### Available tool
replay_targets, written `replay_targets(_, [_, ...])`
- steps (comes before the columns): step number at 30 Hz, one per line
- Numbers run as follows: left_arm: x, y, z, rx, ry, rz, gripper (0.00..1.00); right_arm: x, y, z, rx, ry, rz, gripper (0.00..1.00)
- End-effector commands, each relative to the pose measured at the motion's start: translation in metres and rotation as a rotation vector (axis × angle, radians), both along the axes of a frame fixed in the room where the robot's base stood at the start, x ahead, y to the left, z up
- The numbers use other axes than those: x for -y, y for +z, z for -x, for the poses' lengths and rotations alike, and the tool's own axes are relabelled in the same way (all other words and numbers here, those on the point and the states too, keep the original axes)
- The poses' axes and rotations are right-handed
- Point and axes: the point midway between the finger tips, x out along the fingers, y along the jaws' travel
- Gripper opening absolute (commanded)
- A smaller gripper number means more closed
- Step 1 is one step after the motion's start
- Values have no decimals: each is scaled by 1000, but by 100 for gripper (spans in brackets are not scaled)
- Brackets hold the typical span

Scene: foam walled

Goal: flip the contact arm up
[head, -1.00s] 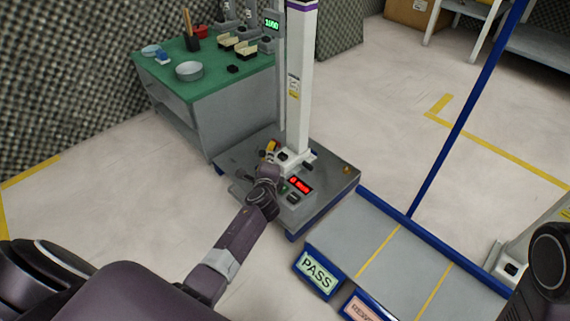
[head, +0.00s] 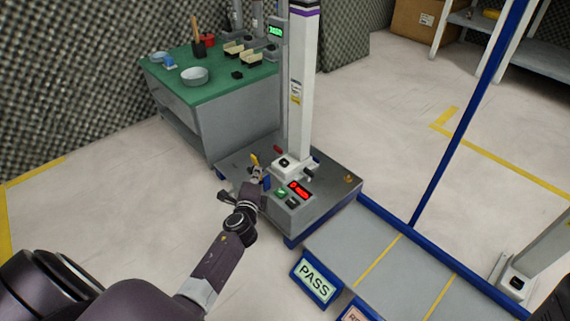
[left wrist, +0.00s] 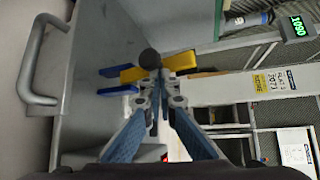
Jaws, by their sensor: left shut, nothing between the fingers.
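The test stand has a white column (head: 301,90) on a grey base plate (head: 330,182). A yellow lever-like part (head: 254,160) shows at the base's left side, next to my left gripper (head: 258,173). I take it as the contact arm, though the views do not make this certain. In the left wrist view, yellow pieces (left wrist: 181,61) and a dark round knob (left wrist: 150,59) lie just beyond the fingertips (left wrist: 158,82). The left gripper is shut and empty; whether it touches the yellow part I cannot tell.
A red-lit display (head: 300,189) sits on the base, and a red-tipped handle (head: 278,150) is behind the gripper. A green-topped bench (head: 215,85) stands behind left. A roller-like table with a PASS sign (head: 315,279) is at front right. Floor at left is clear.

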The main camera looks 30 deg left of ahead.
Motion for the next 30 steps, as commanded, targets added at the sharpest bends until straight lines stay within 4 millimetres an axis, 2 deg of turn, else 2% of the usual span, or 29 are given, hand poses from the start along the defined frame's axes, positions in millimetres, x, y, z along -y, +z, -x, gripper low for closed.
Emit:
replay_targets(14, [-4, -9, 10, -3, 2, 0, 0, 0, 2, 10, 25, 1, -1, 40])
replay_targets(30, [-7, -8, 11, -4, 7, -2, 0, 1, 1, 5, 13, 0, -3, 40])
